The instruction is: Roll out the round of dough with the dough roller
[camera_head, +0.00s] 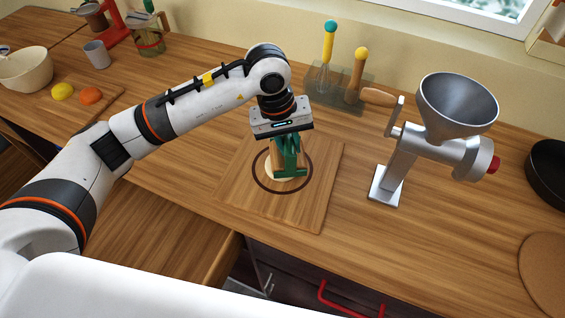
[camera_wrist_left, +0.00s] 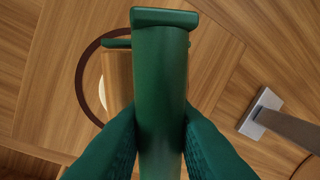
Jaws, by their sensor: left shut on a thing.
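The dough roller has a green handle (camera_wrist_left: 160,70) and a wooden roller (camera_wrist_left: 118,75). My left gripper (camera_head: 288,152) points down over the board and is shut on the green handle. Its two green fingers close on the handle from both sides in the left wrist view. The pale round of dough (camera_head: 270,172) lies on the wooden board (camera_head: 318,200), inside a dark ring. Most of the dough is hidden under the roller and gripper; a pale sliver of it shows in the left wrist view (camera_wrist_left: 102,97). I cannot tell whether the roller touches it. My right gripper is not in view.
A metal grinder (camera_head: 440,145) stands right of the board. A utensil holder (camera_head: 338,92) stands behind it. A dark pan (camera_head: 548,178) is at the far right. A drawer (camera_head: 170,238) is open in front, left of the board.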

